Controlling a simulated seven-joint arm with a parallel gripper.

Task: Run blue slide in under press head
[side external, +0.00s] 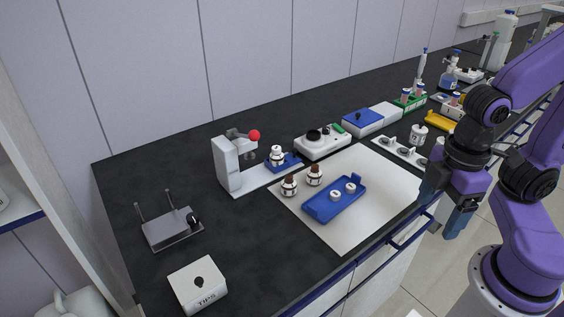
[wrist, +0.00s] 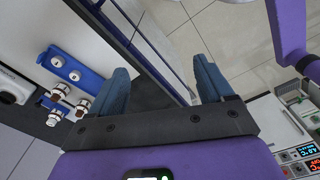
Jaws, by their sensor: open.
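The blue slide (side external: 291,163) sits on the white base rail of the press (side external: 228,168), toward the rail's right end and out to the right of the press head (side external: 236,133). A small bottle with a white top (side external: 276,154) stands upright on the slide. A lever with a red knob (side external: 254,135) sticks out at the head. My gripper (side external: 443,206) is open and empty, off the bench's front edge at the right, far from the slide.
A white stirrer-like device (side external: 322,143) stands right of the slide. A blue rail (side external: 413,230) runs along the bench front.

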